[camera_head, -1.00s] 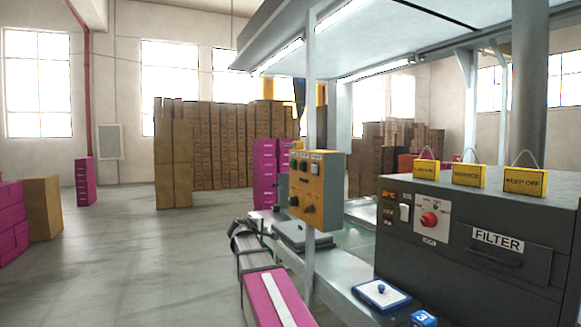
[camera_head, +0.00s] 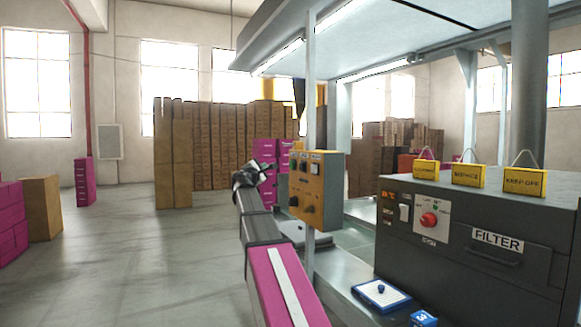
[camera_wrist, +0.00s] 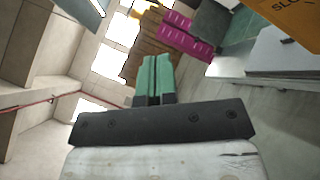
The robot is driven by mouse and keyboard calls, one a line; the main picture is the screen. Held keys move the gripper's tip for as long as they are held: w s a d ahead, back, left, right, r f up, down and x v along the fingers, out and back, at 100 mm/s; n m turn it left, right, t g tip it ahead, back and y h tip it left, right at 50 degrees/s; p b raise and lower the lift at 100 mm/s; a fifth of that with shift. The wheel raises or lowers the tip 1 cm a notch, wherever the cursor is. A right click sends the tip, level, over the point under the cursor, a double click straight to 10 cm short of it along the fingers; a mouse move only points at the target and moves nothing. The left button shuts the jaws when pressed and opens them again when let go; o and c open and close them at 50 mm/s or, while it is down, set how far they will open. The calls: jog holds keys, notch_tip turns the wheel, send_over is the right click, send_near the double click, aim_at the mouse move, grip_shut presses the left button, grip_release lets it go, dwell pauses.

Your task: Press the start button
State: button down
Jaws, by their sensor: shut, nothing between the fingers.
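An orange control box (camera_head: 318,190) is fixed to a grey post and carries several knobs and buttons; I cannot make out which one is the start button. In the wrist view a corner of an orange panel with partly cut-off lettering shows at the upper right (camera_wrist: 295,22). My gripper (camera_wrist: 157,66) is shut and empty, its green fingers together. In the head view its end (camera_head: 252,176) is left of the control box, at about the height of its upper half and apart from it in the picture.
A dark machine (camera_head: 520,275) labelled FILTER, with a red knob (camera_head: 429,220), stands at the right. Yellow signs (camera_head: 467,175) stand on it. A blue-edged pad (camera_head: 381,294) lies on the bench. The post (camera_head: 311,90) stands beside my arm. Open floor (camera_head: 130,260) lies left.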

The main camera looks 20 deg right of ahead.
aim_at(292, 164)
jog(key=shift+d, duration=0.1)
jog(key=d, duration=0.8)
jog(key=shift+w+d, duration=0.15)
jog(key=shift+d, duration=0.15)
jog(key=shift+d, duration=0.2)
dwell(1.9)
jog(key=shift+d, duration=0.2)
jog(key=shift+d, duration=0.6)
dwell(0.9)
jog(key=shift+a, duration=1)
jog(key=shift+a, duration=0.1)
